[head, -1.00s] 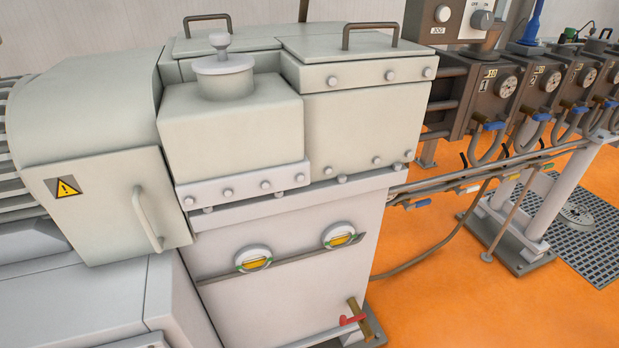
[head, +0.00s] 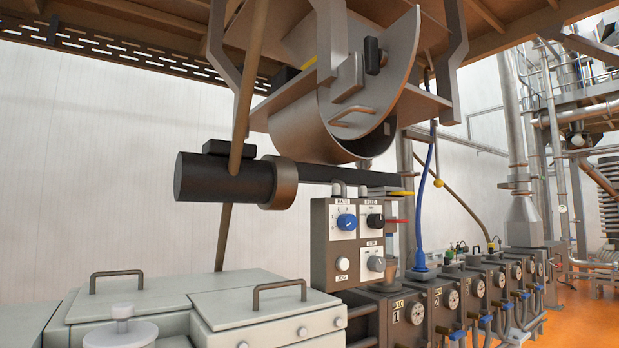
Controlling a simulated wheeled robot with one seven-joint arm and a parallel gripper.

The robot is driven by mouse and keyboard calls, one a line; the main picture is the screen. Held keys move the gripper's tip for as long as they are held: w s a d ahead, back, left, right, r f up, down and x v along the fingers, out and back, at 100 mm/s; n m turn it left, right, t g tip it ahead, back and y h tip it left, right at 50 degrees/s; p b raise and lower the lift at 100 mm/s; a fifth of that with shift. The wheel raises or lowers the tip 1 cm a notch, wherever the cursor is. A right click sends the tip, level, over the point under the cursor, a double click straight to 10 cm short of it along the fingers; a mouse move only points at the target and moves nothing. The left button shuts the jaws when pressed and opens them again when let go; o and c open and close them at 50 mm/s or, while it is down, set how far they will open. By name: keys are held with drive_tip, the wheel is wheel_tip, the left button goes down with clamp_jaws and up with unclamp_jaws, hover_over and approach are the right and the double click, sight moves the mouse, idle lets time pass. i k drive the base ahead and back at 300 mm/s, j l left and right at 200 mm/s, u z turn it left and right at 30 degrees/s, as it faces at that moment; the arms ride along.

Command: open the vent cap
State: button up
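No part labelled as the vent cap can be made out. A round pale grey cap with a knob on top (head: 122,326) sits on the machine housing at the bottom left, partly cut off by the lower edge. A dark barrel row (head: 430,312) with gauges runs off to the right. A blue hose (head: 425,225) comes down to a blue fitting on its near section. Small fittings farther along the barrel top are too small to tell apart. My gripper is not in view.
A control box (head: 330,260) with knobs stands behind the housing lids (head: 262,312), which carry bar handles. A feeder with a curved metal trough (head: 345,125) and black cylinder (head: 225,178) hangs above. Orange floor (head: 590,320) is open at the lower right.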

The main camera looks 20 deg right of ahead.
sight(473, 254)
drive_tip(key=i+l+z, duration=0.2)
drive_tip(key=i+l, duration=0.2)
drive_tip(key=i+l+z, duration=0.25)
drive_tip(key=i+l, duration=0.15)
drive_tip(key=i+l+z, duration=0.2)
drive_tip(key=i, duration=0.3)
drive_tip(key=i+l+z, duration=0.2)
drive_tip(key=i, duration=0.3)
drive_tip(key=l, duration=0.1)
